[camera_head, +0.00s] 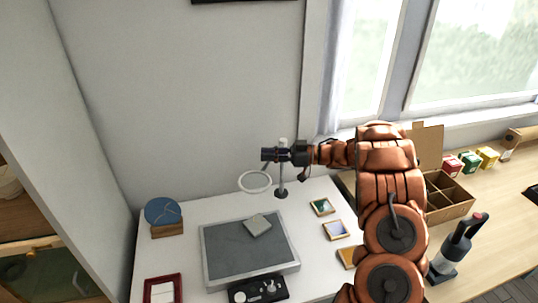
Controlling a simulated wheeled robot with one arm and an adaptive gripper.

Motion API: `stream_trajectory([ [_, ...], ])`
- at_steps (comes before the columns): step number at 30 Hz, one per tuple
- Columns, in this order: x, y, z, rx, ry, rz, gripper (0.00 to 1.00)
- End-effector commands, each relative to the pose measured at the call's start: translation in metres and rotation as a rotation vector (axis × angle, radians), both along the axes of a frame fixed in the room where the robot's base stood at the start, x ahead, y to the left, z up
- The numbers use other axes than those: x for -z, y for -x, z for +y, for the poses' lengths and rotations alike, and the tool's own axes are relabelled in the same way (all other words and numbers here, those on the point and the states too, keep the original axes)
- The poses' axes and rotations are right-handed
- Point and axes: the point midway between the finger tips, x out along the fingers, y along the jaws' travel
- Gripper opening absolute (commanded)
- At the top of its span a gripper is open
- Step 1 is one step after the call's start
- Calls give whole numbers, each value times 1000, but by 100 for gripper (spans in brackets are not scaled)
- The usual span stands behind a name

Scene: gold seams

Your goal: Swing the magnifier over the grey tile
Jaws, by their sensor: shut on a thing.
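The magnifier has a pale round lens ring (255,182) and a thin post on a dark round base (281,194) on the white table. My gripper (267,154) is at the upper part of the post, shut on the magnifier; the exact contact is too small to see. The lens ring hangs below and left of my gripper. The grey tile (258,225) lies tilted in outline on the dark surface of a grey-rimmed tray (208,262). In the picture the ring is behind the tile, near the tray's back edge.
A blue disc (163,212) stands in a wooden block at left. A red frame (163,290) and a black control box (258,289) are in front. Small framed tiles (322,207) lie at right. A divided wooden box (447,197) stands beyond my arm.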

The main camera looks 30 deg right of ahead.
Motion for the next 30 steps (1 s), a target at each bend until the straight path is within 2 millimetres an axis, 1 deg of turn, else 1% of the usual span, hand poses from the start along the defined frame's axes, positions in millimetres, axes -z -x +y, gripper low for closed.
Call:
stream_trajectory([
  [1,-3,-1,-1,3,-1,-5,0],
  [4,-3,-1,-1,3,-1,-5,0],
  [5,-3,-1,-1,3,-1,-5,22],
  [11,-2,0,-1,3,-2,-3,42],
  [19,-1,0,-1,2,-1,-2,43],
  [23,-1,2,-5,3,-1,-3,43],
  [26,-1,8,-15,3,0,-4,43],
  [30,0,21,-37,6,-3,-2,43],
])
